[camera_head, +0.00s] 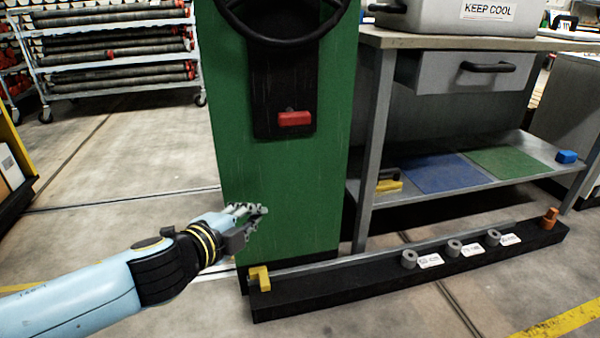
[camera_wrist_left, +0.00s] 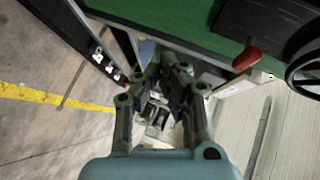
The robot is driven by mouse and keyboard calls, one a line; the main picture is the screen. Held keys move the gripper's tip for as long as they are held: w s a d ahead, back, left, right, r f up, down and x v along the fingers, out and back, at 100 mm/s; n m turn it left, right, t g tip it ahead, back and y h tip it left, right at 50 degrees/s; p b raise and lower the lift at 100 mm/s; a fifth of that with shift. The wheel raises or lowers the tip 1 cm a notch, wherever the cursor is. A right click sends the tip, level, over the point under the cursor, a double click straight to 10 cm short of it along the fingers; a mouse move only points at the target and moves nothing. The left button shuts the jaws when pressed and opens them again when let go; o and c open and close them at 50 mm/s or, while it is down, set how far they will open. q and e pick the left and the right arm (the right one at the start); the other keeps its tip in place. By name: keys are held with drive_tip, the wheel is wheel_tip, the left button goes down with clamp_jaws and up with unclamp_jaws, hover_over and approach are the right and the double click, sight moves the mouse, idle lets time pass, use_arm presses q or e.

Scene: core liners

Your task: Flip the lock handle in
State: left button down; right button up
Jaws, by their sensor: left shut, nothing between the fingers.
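The lock handle appears to be the red grip (camera_head: 295,118) on a black plate (camera_head: 284,75) on the front of a green cabinet (camera_head: 236,130), below a black handwheel (camera_head: 283,38). The red grip also shows in the left wrist view (camera_wrist_left: 246,56), right of and apart from the fingers. My left gripper (camera_head: 262,210) is shut and empty, in front of the cabinet's lower part, below and left of the red grip. In the left wrist view my left gripper (camera_wrist_left: 172,95) points past the cabinet. My right gripper is not in view.
A black floor beam (camera_head: 390,276) with a yellow block (camera_head: 260,278), grey rings and an orange piece (camera_head: 549,218) lies at the cabinet's foot. A workbench (camera_head: 430,42) with a drawer (camera_head: 465,76) and lower shelf (camera_head: 540,150) stands to the right. Pipe racks (camera_head: 105,45) stand at back left.

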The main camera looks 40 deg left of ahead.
use_arm(q)
drive_tip(key=w+d+r+m+t+b, duration=0.1)
drive_tip(key=d+r+t, duration=0.1)
drive_tip(key=r, duration=0.4)
drive_tip(key=d+r+m+t+h+b, duration=0.1)
drive_tip(key=d+r+m, duration=0.1)
drive_tip(key=r, duration=0.4)
drive_tip(key=shift+w+m+t+b, duration=0.3)
drive_tip(key=shift+w+t, duration=0.1)
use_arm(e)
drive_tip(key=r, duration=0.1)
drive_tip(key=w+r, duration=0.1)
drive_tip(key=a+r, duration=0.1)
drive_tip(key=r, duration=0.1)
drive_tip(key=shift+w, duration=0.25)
use_arm(q)
drive_tip(key=shift+d, duration=0.1)
drive_tip(key=p, duration=0.1)
approach(310, 123)
drive_tip(key=w+d, duration=0.3)
drive_tip(key=w+a, duration=0.1)
drive_tip(key=w+a+b, duration=0.1)
drive_tip(key=a, duration=0.1)
drive_tip(key=shift+a, duration=0.2)
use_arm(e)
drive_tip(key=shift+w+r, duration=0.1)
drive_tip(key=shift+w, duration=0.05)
use_arm(q)
drive_tip(key=shift+w, duration=0.15)
